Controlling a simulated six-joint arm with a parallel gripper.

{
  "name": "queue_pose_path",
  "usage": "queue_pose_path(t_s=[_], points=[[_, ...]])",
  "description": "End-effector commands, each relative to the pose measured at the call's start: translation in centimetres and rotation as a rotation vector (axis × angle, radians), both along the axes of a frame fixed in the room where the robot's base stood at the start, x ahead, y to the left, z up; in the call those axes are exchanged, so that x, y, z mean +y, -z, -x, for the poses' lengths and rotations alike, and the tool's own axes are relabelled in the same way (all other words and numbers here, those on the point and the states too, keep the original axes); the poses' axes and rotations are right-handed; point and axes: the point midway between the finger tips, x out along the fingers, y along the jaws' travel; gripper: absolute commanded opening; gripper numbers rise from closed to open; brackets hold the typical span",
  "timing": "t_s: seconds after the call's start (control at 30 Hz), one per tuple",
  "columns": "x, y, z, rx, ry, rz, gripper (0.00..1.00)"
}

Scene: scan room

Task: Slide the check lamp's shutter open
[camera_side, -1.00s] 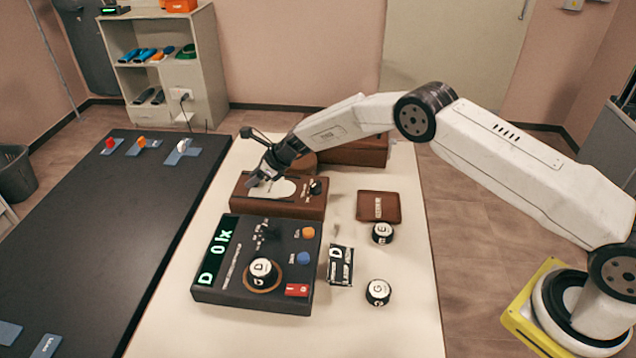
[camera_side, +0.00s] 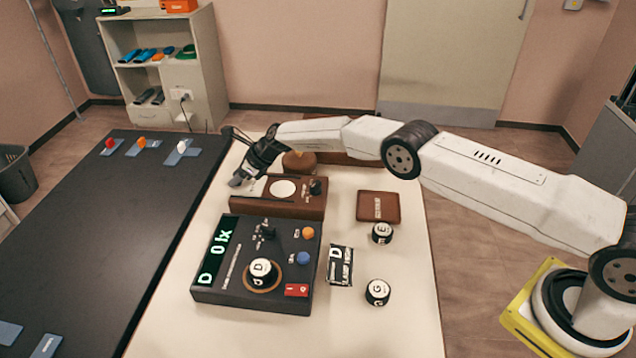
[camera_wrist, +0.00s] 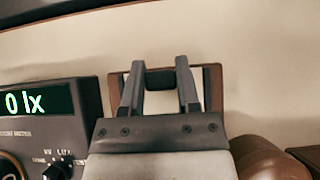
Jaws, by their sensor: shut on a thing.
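The check lamp is a low brown box (camera_side: 275,210) on the pale table, with a dark knob (camera_side: 315,187) at the right of its top. A round white window (camera_side: 283,189) shows uncovered on its top. My gripper (camera_side: 242,180) is at the box's left end, clear of the window. In the wrist view my gripper (camera_wrist: 157,82) is shut on a small dark block, which I take as the shutter's grip (camera_wrist: 160,78). The brown lamp box (camera_wrist: 212,85) shows around the fingers. The shutter plate itself is mostly hidden by the gripper.
A black light meter (camera_side: 215,285) in front of the lamp reads D and 0 lx; a puck marked D (camera_side: 262,270) sits on it. Pucks E (camera_side: 382,233) and G (camera_side: 377,291), a label card (camera_side: 341,265) and a brown tray (camera_side: 378,206) lie to the right.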

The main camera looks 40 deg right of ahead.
Motion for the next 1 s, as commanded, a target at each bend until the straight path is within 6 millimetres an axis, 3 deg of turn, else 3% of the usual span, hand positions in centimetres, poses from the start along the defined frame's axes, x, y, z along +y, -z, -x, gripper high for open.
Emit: queue_pose_path(t_s=[0.2, 0.23, 0.33, 1.0], points=[[0.13, -0.28, -0.25, -0.014, 0.006, -0.001, 0.00], [0.14, -0.30, -0.26, -0.014, 0.006, -0.001, 0.44], [0.16, -0.28, -0.22, -0.012, 0.005, -0.001, 0.76], [-0.12, -0.59, 0.10, -0.007, 0.001, -0.001, 0.76]])
